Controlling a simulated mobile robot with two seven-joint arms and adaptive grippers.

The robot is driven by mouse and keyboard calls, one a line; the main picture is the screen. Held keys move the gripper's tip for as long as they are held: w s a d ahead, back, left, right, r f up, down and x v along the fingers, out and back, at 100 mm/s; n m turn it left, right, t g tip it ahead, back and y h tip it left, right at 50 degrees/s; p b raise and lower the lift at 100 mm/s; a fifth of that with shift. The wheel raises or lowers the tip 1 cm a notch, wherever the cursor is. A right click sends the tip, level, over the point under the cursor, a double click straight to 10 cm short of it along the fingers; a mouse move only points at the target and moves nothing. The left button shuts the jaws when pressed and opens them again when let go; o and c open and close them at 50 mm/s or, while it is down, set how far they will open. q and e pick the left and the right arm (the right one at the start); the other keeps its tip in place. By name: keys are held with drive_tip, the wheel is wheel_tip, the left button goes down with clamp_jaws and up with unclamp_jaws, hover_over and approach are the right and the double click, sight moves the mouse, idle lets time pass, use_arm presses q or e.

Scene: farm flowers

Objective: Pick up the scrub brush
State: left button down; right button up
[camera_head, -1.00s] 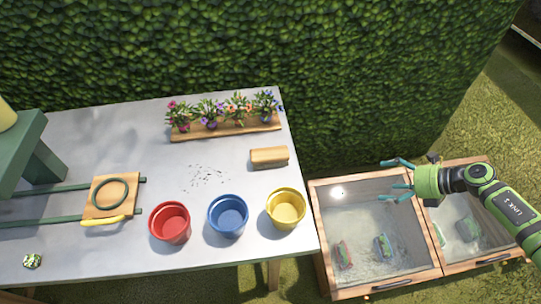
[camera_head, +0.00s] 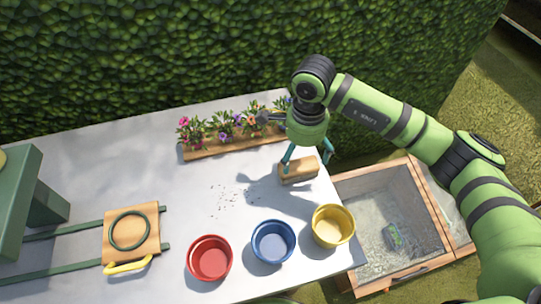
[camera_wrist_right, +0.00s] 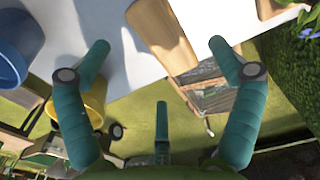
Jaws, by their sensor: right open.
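The scrub brush (camera_head: 298,171) is a light wooden block lying on the grey table near its right edge. My right gripper (camera_head: 307,165) is over it in the head view, with its teal fingers on either side of the block. In the right wrist view the brush (camera_wrist_right: 163,35) shows ahead between the open fingers of the gripper (camera_wrist_right: 158,55). Nothing is in the grip, and I cannot tell whether a finger touches the brush. My left gripper is not in view.
Red (camera_head: 209,260), blue (camera_head: 273,243) and yellow (camera_head: 333,228) pots stand along the table's front. A wooden planter (camera_head: 195,152) with flowers is behind the brush. Glass-topped wooden boxes (camera_head: 388,205) stand right of the table. Dark crumbs lie left of the brush.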

sight(300, 168)
drive_tip(key=shift+a+f, duration=0.2)
drive_tip(key=shift+a, duration=0.05)
drive_tip(key=f+p, duration=0.1)
drive_tip(key=f, duration=0.1)
drive_tip(key=d+f+p, duration=0.1)
drive_tip(key=shift+s+f+p, duration=0.25)
drive_tip(key=shift+f+p, duration=0.05)
drive_tip(key=shift+f, duration=0.05)
wheel_tip(300, 168, down, 2)
drive_tip(key=shift+w+a+f, duration=0.1)
drive_tip(key=shift+a+f, duration=0.05)
drive_tip(key=shift+f, duration=0.25)
drive_tip(key=c, duration=1.1)
drive_tip(key=shift+c, duration=0.9)
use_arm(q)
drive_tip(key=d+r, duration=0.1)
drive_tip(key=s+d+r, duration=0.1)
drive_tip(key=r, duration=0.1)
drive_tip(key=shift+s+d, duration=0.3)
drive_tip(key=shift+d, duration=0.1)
use_arm(e)
drive_tip(key=shift+r, duration=0.1)
